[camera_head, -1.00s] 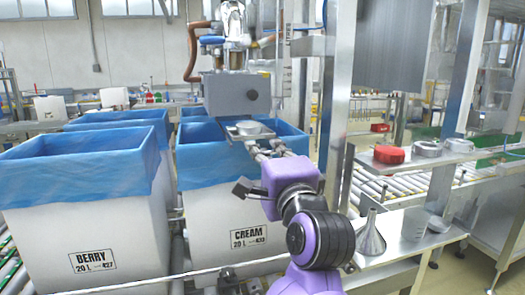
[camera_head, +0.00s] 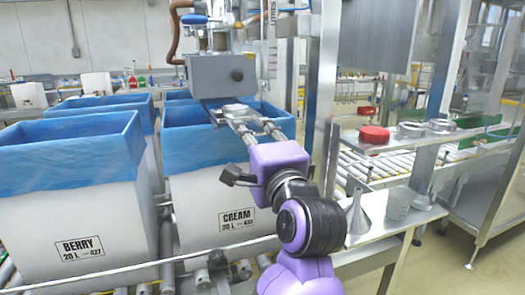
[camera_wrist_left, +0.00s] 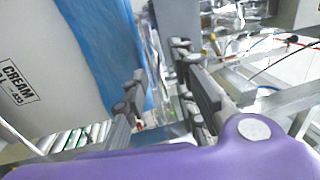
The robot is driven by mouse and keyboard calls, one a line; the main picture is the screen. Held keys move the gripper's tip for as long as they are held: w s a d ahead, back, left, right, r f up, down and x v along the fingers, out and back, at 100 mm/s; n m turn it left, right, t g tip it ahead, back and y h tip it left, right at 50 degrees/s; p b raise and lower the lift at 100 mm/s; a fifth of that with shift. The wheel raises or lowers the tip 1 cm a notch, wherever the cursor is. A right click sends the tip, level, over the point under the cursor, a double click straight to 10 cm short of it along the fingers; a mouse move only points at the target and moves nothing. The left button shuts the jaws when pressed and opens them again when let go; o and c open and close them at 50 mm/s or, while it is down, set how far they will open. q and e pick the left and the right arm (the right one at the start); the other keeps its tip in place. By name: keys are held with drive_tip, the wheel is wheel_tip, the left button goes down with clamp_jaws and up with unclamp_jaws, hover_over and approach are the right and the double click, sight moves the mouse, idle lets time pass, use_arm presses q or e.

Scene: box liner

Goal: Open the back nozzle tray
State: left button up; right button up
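The nozzle tray (camera_head: 214,108) is a flat metal tray under the grey filling head (camera_head: 220,76), above the blue-lined CREAM box (camera_head: 210,210). A round metal piece sits on it. My left gripper (camera_head: 243,124), with a purple body, reaches up to the tray's near edge; whether the fingers touch it is too small to tell. In the left wrist view, the gripper's two dark fingers (camera_wrist_left: 162,80) stand apart, with a gap between them. The blue liner (camera_wrist_left: 100,45) is left of them. My right gripper is not in view.
The BERRY box (camera_head: 75,220) stands at left, with more lined boxes behind. A steel post (camera_head: 318,110) rises right of my arm. The shelf holds a red lid (camera_head: 374,135); below are a funnel (camera_head: 357,214) and a beaker (camera_head: 399,204). A roller conveyor lies behind.

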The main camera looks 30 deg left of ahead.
use_arm(q)
drive_tip(key=v, duration=1)
drive_tip(key=shift+s+d, duration=0.3)
